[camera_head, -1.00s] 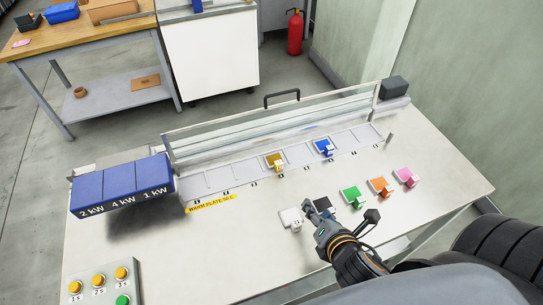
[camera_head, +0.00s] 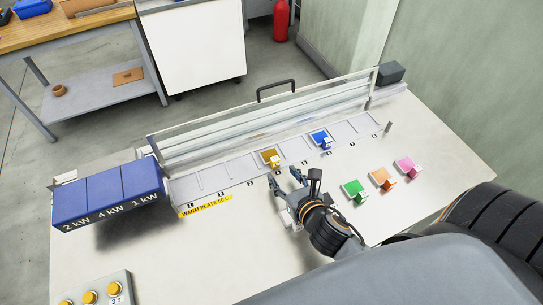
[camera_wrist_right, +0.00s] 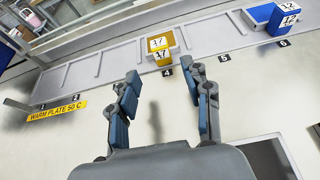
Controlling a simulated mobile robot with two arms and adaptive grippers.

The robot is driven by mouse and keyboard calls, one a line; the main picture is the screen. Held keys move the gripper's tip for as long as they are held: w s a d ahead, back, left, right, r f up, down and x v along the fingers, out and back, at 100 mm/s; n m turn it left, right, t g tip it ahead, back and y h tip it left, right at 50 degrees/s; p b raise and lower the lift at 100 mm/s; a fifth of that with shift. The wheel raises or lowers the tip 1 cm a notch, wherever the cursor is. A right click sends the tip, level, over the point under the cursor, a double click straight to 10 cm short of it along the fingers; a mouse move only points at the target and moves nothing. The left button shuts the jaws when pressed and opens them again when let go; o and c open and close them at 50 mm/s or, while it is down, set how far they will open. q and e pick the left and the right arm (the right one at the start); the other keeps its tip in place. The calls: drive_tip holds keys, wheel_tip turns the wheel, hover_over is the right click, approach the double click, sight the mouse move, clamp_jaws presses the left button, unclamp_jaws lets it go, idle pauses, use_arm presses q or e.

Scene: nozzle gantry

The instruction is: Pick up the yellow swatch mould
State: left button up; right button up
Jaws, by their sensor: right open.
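The yellow swatch mould (camera_head: 269,155) sits on the warm plate (camera_head: 240,167), in the slot above the label 4. In the right wrist view the yellow mould (camera_wrist_right: 163,62) shows its tag, marked 17, straight ahead between and beyond the fingers. My right gripper (camera_head: 286,183) is open and empty, just in front of the yellow mould and apart from it. Its two fingers also show in the right wrist view (camera_wrist_right: 165,95). My left gripper is not in view.
A blue mould (camera_head: 320,138) sits farther right on the warm plate. Green (camera_head: 354,190), orange (camera_head: 381,178) and pink (camera_head: 406,166) moulds stand on the table at right. A clear guard with a handle (camera_head: 276,87) rises behind the plate. Blue blocks (camera_head: 110,195) stand at left.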

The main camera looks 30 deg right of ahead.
sight(276, 166)
drive_tip(key=shift+w+d+f, duration=0.15)
drive_tip(key=shift+w, duration=0.4)
drive_tip(key=p+x, duration=0.1)
drive_tip(key=x, duration=0.3)
drive_tip(key=shift+d+f, duration=0.1)
drive_tip(key=shift+c, duration=0.6)
clamp_jaws()
